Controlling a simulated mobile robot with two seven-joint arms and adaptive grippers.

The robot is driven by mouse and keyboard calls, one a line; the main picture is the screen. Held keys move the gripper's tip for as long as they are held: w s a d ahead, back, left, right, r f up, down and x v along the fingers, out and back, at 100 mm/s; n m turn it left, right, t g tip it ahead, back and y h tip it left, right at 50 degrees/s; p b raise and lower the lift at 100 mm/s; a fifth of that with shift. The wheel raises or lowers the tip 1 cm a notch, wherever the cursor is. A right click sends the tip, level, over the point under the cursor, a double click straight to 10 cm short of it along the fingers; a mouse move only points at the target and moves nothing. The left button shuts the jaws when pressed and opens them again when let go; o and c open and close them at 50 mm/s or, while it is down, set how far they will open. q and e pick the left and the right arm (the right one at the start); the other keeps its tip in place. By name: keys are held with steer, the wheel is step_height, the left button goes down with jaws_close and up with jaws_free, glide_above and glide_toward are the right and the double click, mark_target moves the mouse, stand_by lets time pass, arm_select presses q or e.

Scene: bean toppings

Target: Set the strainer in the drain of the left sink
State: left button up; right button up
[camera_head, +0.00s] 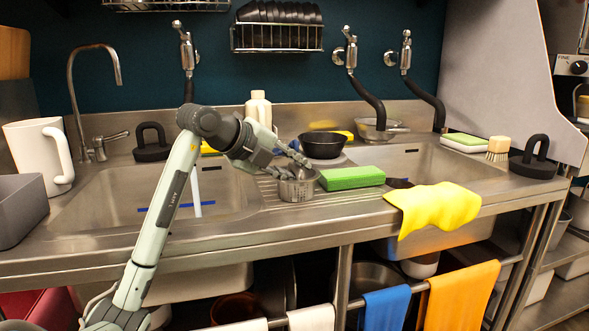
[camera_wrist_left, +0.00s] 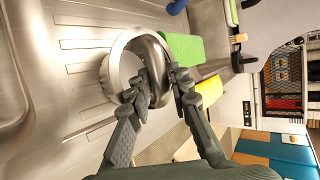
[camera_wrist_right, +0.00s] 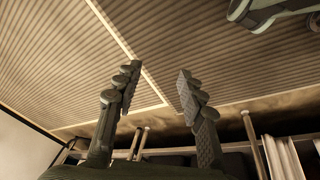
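The strainer (camera_head: 297,188), a round metal cup, stands upright on the ribbed drainboard just right of the left sink (camera_head: 112,195). The left wrist view shows it from above as a shiny ring (camera_wrist_left: 112,70). My left gripper (camera_head: 294,160) reaches down to it from above. In the left wrist view its fingers (camera_wrist_left: 164,80) are fairly close together at the strainer's right side, overlapping its metal edge. A firm hold cannot be made out. My right gripper (camera_wrist_right: 156,80) is open and empty, away from the strainer. The left sink's drain is not visible.
A green sponge (camera_head: 352,178) lies right beside the strainer, with a black bowl (camera_head: 323,144) behind. A yellow cloth (camera_head: 434,207) hangs over the front edge. A blue strip (camera_head: 160,209) and a white upright piece (camera_head: 196,190) show in the left sink. A white jug (camera_head: 38,155) stands left.

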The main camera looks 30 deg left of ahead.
mark_target(294, 168)
arm_select(q)
steer(key=shift+o, duration=1.2)
steer(key=shift+s+r, duration=0.15)
steer(key=v, duration=0.2)
steer(key=shift+s+a+r, duration=0.15)
steer(key=shift+s, duration=0.1)
steer(key=v, duration=0.9)
steer(key=shift+b, duration=0.4)
arm_select(e)
steer(key=shift+s+d+r, duration=0.1)
steer(key=shift+s+r, duration=0.05)
steer(key=shift+r, duration=0.55)
arm_select(q)
steer(key=shift+r, duration=0.15)
arm_select(e)
steer(key=shift+w+r, duration=0.1)
steer(key=shift+w, duration=0.15)
